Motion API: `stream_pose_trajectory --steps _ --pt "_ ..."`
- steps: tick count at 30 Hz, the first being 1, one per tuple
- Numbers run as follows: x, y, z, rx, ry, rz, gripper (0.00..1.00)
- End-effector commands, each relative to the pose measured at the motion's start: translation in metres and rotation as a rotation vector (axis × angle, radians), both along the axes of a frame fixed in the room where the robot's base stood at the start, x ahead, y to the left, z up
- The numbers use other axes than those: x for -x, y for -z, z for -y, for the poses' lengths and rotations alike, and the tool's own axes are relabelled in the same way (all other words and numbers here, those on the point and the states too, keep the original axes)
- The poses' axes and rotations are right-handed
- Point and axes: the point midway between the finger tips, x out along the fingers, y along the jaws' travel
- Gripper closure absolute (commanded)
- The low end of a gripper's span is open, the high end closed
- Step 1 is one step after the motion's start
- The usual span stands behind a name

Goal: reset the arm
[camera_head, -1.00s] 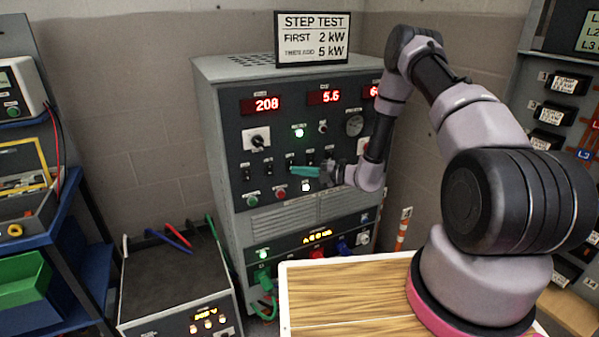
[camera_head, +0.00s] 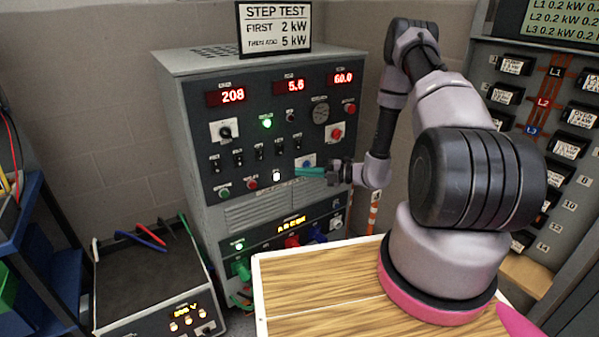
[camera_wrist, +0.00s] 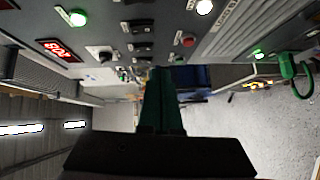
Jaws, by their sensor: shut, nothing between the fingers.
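My arm reaches from its base at the right toward the grey control cabinet. My gripper (camera_head: 300,171) has green fingers and is shut and empty. In the head view it points left in front of the cabinet panel (camera_head: 240,163), by the lower row of switches. I cannot tell whether the fingertips touch the panel. In the wrist view the shut green fingers (camera_wrist: 162,100) stand in the middle. Panel switches and lit buttons show above them, and the floor lies beyond.
The cabinet's red displays (camera_head: 288,86) read 208, 5.6 and 60.0. A "STEP TEST" sign (camera_head: 274,28) stands on top. A dark box (camera_head: 150,280) with leads stands at lower left. A wooden worktop (camera_head: 315,285) is in front. A rack of labelled modules (camera_head: 508,95) stands at right.

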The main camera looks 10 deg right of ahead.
Motion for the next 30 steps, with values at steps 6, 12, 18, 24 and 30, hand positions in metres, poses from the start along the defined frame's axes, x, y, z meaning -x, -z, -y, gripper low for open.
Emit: stream_pose_trajectory --steps 6,12,18,24,30 --pt "0.0 -0.004 -0.001 0.006 -0.007 0.011 1.0" --pt "0.003 -0.058 -0.01 0.119 -0.145 0.194 1.0" --pt "0.029 -0.142 -0.023 0.33 -0.403 0.543 1.0" --pt "0.067 -0.212 -0.028 0.538 -0.66 0.899 1.0" --pt "0.111 -0.269 -0.023 0.744 -0.917 1.256 1.0"
